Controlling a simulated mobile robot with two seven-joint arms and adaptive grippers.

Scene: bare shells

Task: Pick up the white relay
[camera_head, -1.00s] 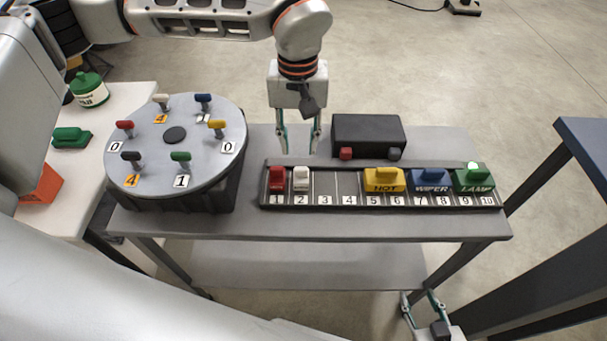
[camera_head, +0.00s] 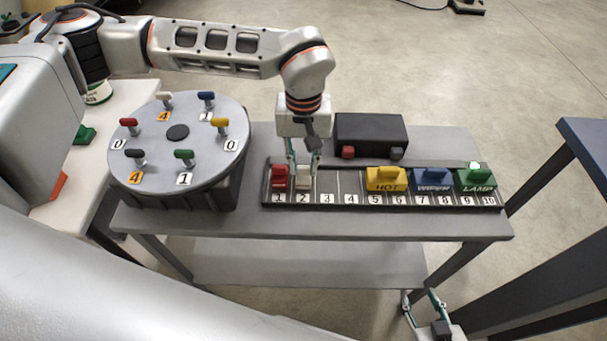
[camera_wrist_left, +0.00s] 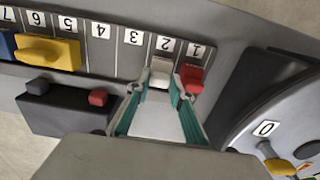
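The white relay (camera_head: 303,178) sits upright in slot 2 of the numbered rail (camera_head: 340,186). It also shows in the left wrist view (camera_wrist_left: 161,72), beside the red relay (camera_head: 279,177) in slot 1. My left gripper (camera_head: 303,168) points down at the white relay, with one fingertip on each side of its top. The fingers look open, with a small gap to the relay; contact cannot be made out. The fingers partly hide the relay in the head view. My right gripper (camera_head: 422,298) is open and empty at the bottom edge, below the table.
Yellow HOT (camera_head: 385,179), blue WIPER (camera_head: 430,181) and green LAMP (camera_head: 475,178) blocks sit further right on the rail. Slots 3 and 4 are empty. A black box (camera_head: 370,134) stands behind the rail. A round dial with coloured handles (camera_head: 178,165) stands left.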

